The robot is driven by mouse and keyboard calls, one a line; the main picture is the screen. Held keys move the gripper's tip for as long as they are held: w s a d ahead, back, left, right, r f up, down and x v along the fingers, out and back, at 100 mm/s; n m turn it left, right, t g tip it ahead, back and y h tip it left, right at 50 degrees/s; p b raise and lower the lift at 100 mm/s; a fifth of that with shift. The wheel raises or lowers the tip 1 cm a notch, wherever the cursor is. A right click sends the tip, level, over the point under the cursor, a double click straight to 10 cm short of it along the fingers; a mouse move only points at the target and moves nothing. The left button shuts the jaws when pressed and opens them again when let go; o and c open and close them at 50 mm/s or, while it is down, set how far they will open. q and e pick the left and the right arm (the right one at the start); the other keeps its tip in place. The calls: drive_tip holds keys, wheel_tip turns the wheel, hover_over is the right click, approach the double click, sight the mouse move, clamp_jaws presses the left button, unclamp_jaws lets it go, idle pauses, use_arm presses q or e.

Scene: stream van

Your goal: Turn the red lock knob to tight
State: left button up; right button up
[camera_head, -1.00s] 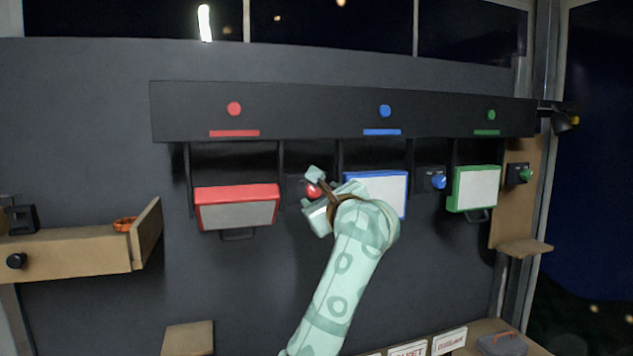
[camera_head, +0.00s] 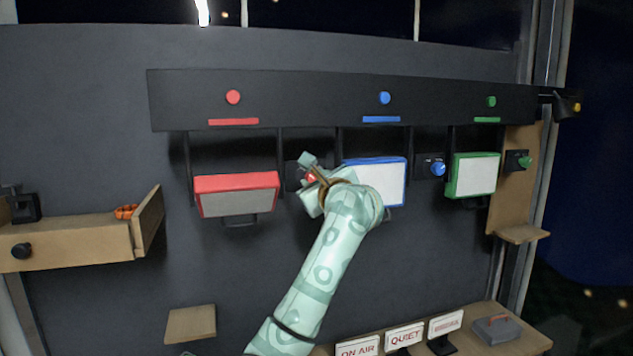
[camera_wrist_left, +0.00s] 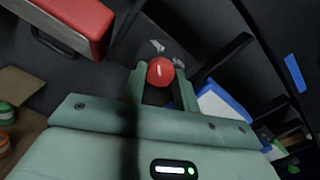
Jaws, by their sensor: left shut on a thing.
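The red lock knob (camera_head: 311,178) sits on a dark plate between the red-framed panel and the blue-framed panel. It also shows in the left wrist view (camera_wrist_left: 160,71) as a round red cap with a short white mark, pointing roughly up in that picture. My left gripper (camera_head: 313,176) is shut on the knob. In the left wrist view its fingers (camera_wrist_left: 160,88) are on either side of it. Small pale marks (camera_wrist_left: 157,46) show on the plate beyond the knob, too small to read. My right gripper is not in view.
The red-framed panel (camera_head: 236,183) is close left of the gripper. The blue-framed panel (camera_head: 390,168) is close right, partly behind my arm. A blue knob (camera_head: 437,169) and a green knob (camera_head: 525,162) are farther right. Signs (camera_head: 404,336) stand on a low shelf.

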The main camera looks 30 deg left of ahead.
use_arm(q)
drive_tip(key=shift+m, duration=0.3)
drive_tip(key=m+p, duration=0.1)
drive_tip(key=m, duration=0.6)
drive_tip(key=shift+p, duration=0.3)
drive_tip(key=m, duration=0.5)
drive_tip(key=shift+m, duration=0.3)
drive_tip(key=m, duration=0.4)
drive_tip(key=shift+m, duration=0.4)
drive_tip(key=o, duration=1)
drive_tip(key=shift+d, duration=0.1)
